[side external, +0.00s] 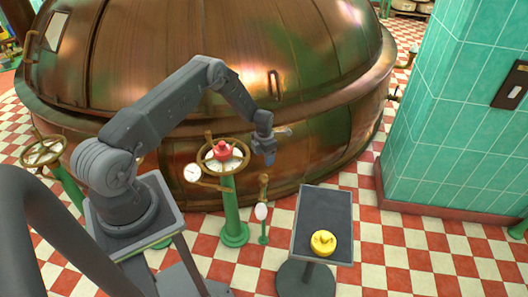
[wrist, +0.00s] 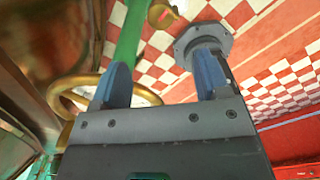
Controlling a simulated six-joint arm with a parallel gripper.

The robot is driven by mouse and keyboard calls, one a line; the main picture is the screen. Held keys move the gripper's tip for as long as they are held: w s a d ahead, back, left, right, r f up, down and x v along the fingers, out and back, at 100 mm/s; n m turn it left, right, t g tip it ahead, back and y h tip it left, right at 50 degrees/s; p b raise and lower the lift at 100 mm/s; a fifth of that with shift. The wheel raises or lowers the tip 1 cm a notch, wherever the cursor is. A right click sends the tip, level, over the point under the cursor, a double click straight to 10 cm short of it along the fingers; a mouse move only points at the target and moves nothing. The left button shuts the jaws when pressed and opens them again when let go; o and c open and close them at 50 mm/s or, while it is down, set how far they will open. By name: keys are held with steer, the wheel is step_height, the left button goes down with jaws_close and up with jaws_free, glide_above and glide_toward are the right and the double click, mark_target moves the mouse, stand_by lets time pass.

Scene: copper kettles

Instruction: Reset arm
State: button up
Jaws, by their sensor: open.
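My gripper (side external: 268,155) hangs from my arm in front of the copper kettle, to the right of a brass handwheel (side external: 242,163) on a green post. In the wrist view my gripper (wrist: 163,78) shows two blue fingers spread apart with nothing held between them. A red knob-like piece (side external: 222,151) sits on the middle of the handwheel. A yellow piece (side external: 323,243) lies on the dark tray (side external: 323,212) of a stand at the lower right, well apart from my gripper. Part of a brass ring (wrist: 62,92) shows left of the fingers in the wrist view.
The large copper kettle (side external: 320,50) fills the back. A gauge (side external: 191,173) sits beside the handwheel, and another handwheel (side external: 42,150) stands at the left. A green tiled pillar (side external: 450,120) stands at the right. Checkered floor (side external: 420,250) is open right of the tray stand.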

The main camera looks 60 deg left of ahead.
step_height(320, 180, up, 2)
steer(key=shift+r, duration=0.1)
steer(key=w+d+r+m+t, duration=0.1)
steer(key=d+r+m, duration=0.25)
steer(key=r, duration=0.55)
steer(key=w+d+r+m, duration=0.15)
steer(key=r+m, duration=0.35)
steer(key=r, duration=0.5)
steer(key=s+d+r+m+t, duration=0.1)
steer(key=s+d+r+m, duration=0.25)
steer(key=r, duration=0.35)
steer(key=s+d+r+m+t, duration=0.1)
steer(key=s+d+r+m, duration=0.1)
steer(key=d+r+m, duration=0.4)
steer(key=s+d+r+m+t, duration=0.1)
steer(key=s+d+r+m, duration=0.5)
steer(key=s+r+m, duration=0.35)
steer(key=s+d+r+m, duration=0.1)
steer(key=s+d+m, duration=0.1)
steer(key=s+m, duration=0.2)
steer(key=s+d+r+m+t, duration=0.1)
steer(key=s+m, duration=0.3)
steer(key=s, duration=0.7)
steer(key=shift+d+m+t, duration=0.3)
steer(key=shift+d+m, duration=0.05)
steer(key=shift+d, duration=0.45)
